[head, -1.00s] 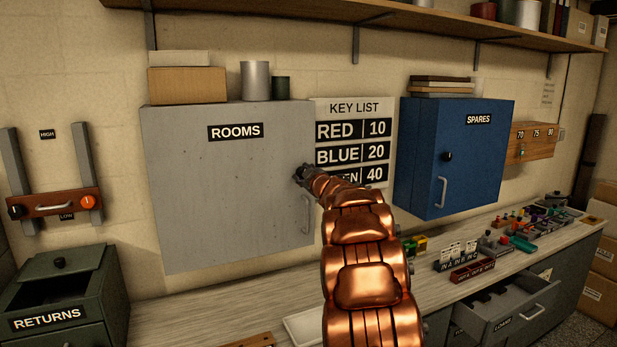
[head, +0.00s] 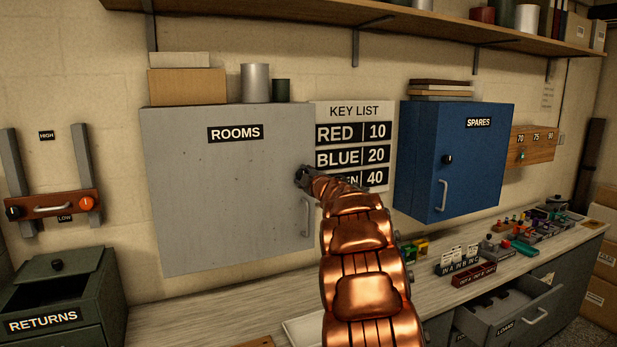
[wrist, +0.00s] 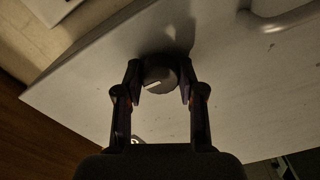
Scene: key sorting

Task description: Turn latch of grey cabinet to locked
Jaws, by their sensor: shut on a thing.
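The grey cabinet (head: 225,195) labelled ROOMS hangs on the wall with its door shut. Its round dark latch knob (wrist: 158,77) shows in the wrist view with a pale mark line slanting across its face. My gripper (head: 302,177) is at the right edge of the cabinet door, above the door handle (head: 308,217). In the wrist view my gripper (wrist: 159,82) has one finger on each side of the knob and is shut on it. In the head view the knob is hidden by my gripper.
A key list sign (head: 352,125) is on the wall behind my arm. A blue cabinet (head: 425,160) labelled SPARES hangs to the right. Below is a counter (head: 215,300) with key racks and small items. An open drawer (head: 520,313) juts out at lower right.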

